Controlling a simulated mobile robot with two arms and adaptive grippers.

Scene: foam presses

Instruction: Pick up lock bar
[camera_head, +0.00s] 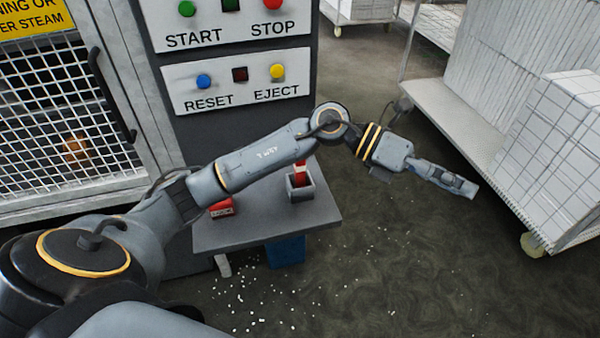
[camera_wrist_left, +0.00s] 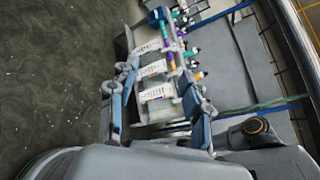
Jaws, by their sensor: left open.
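A red bar with a pale band (camera_head: 300,172) stands upright in a small grey holder (camera_head: 302,191) on the grey shelf (camera_head: 265,232) below the control panels; it may be the lock bar. A red block with a pale label (camera_head: 222,208) lies on the same shelf to the left, partly hidden by my left arm. My left gripper (camera_head: 447,180) is beyond the shelf to the right, over the floor, apart from both red things. In the left wrist view its fingers (camera_wrist_left: 157,105) are spread and nothing shows held between them. My right gripper is not in view.
Control panels (camera_head: 235,88) with START, STOP, RESET and EJECT buttons rise behind the shelf. A mesh door (camera_head: 62,110) is at left. A wheeled cart with white blocks (camera_head: 470,135) stands at right. In the left wrist view, a rack of coloured items (camera_wrist_left: 170,60) lies beyond the fingers.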

